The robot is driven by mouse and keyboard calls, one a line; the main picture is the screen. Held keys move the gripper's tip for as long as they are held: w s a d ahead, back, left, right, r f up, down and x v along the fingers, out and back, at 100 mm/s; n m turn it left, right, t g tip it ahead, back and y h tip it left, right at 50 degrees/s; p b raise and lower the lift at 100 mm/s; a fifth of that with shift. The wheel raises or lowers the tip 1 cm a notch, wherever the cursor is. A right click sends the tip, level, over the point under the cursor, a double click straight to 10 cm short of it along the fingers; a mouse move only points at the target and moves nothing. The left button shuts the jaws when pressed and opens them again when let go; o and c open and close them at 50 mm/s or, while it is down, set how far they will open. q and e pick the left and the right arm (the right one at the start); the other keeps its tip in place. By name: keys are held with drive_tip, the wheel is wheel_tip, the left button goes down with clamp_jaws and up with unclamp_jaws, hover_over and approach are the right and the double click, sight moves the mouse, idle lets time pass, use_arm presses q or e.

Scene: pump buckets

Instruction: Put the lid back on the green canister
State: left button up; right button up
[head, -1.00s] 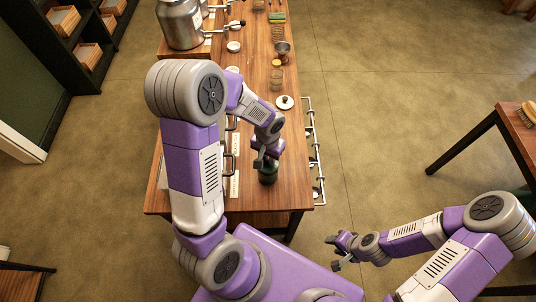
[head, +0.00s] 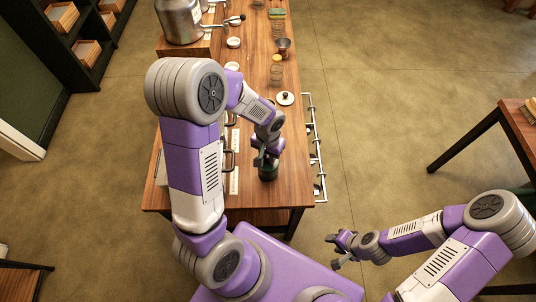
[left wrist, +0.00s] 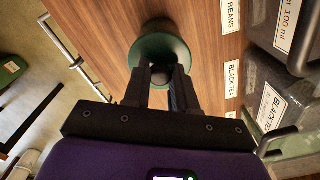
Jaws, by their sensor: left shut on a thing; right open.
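The green canister (head: 268,173) stands near the front right of the wooden table in the head view, directly under my left gripper (head: 266,157). In the left wrist view, my left gripper (left wrist: 160,80) is shut on the dark round knob of a green lid (left wrist: 160,46). The fingers and lid hide what is beneath, so I cannot tell whether the lid is touching the canister or fully seated. My right gripper (head: 339,251) is open and empty over the floor, away from the table.
A pale disc with a dark knob (head: 285,98) lies farther back on the table (head: 290,190). Glass jars (head: 276,74) and a metal pump vessel (head: 182,18) stand beyond. A metal rail (head: 316,150) runs along the right edge. Labelled dark containers (left wrist: 266,92) line one side in the wrist view.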

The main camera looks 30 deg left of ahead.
use_arm(q)
drive_tip(key=shift+f+b, duration=0.45)
drive_tip(key=shift+b, duration=0.15)
idle(0.9)
drive_tip(key=o, duration=1.3)
drive_tip(key=shift+c, duration=0.2)
drive_tip(key=shift+r, duration=0.15)
drive_tip(key=shift+r+p, duration=2.2)
drive_tip(key=shift+r, duration=0.45)
clamp_jaws()
